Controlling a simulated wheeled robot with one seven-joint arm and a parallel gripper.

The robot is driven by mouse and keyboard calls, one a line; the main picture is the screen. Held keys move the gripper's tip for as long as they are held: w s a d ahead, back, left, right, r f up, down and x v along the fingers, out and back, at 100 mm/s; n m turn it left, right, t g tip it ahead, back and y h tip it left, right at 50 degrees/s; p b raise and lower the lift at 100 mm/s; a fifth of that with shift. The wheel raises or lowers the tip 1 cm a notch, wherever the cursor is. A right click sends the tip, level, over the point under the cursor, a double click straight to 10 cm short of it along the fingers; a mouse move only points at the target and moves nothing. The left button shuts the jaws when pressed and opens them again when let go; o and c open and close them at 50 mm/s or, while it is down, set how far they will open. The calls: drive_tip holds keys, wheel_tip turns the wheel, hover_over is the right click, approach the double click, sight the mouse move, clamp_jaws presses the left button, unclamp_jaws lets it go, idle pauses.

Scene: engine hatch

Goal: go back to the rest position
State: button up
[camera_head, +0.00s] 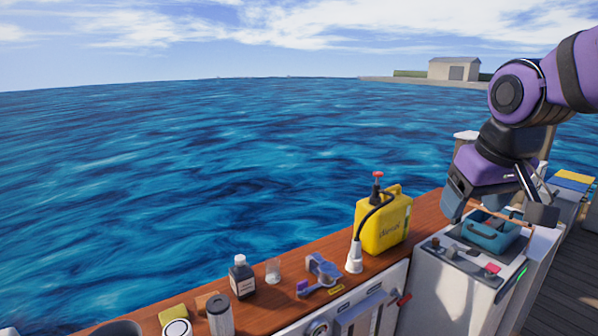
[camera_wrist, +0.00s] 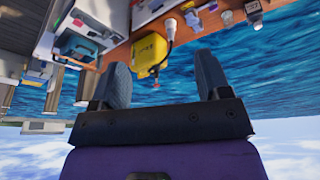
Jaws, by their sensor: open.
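My gripper (camera_wrist: 162,82) is open, with its two dark fingers apart and nothing between them in the wrist view. In the head view my purple arm reaches in from the upper right. There my gripper (camera_head: 500,208) is over the white console at the right, beside and partly in front of a teal box with a handle (camera_head: 490,238). I cannot tell from the head view whether it touches the box. In the wrist view the teal box (camera_wrist: 80,46) is at the upper left, apart from the fingers.
A yellow diesel can (camera_head: 383,228) with a black hose stands on the wooden ledge (camera_head: 430,212), left of the console (camera_head: 450,282). A dark bottle (camera_head: 242,277), a clear cup (camera_head: 273,270) and a purple-grey tool (camera_head: 320,272) are further left. Open water lies beyond.

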drive_tip(key=s+d+m+t, duration=0.1)
drive_tip(key=s+d, duration=0.2)
drive_tip(key=s, duration=0.9)
drive_tip(key=shift+s+d+r+m, duration=0.15)
drive_tip(key=shift+d+r+m, duration=0.15)
drive_tip(key=shift+d+r, duration=0.1)
drive_tip(key=shift+c, duration=0.2)
